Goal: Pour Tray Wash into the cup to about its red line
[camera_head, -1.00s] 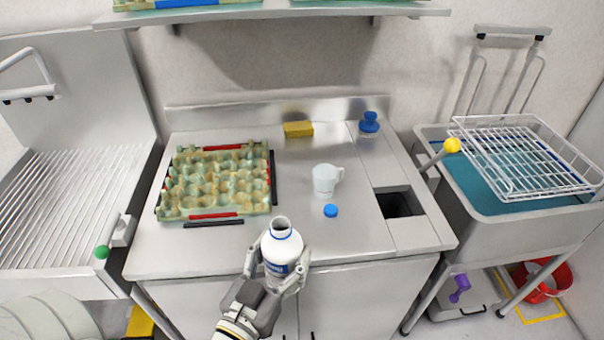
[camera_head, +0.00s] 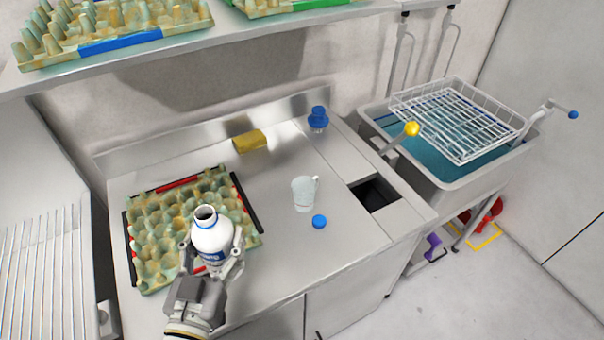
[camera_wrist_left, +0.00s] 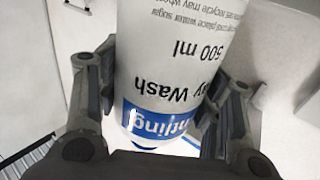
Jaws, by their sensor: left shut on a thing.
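A white bottle (camera_head: 211,234) with a blue band and an uncapped round mouth is upright in my left gripper (camera_head: 212,258). In the left wrist view the bottle (camera_wrist_left: 172,70) reads "ay Wash" and "500 ml", with gripper fingers on both sides. In the head view it overlaps the front right part of the egg tray. The clear cup (camera_head: 303,194) with a handle stands upright on the counter, right of the bottle and apart from it. A faint red line shows low on the cup. A blue cap (camera_head: 319,221) lies just in front of the cup. My right gripper is not in view.
The egg tray (camera_head: 150,222) lies on the counter (camera_head: 270,262) at left. A yellow sponge (camera_head: 250,141) and a blue-topped container (camera_head: 318,119) stand at the back. A square opening (camera_head: 375,194) is at right, beside a sink with a wire basket (camera_head: 455,120).

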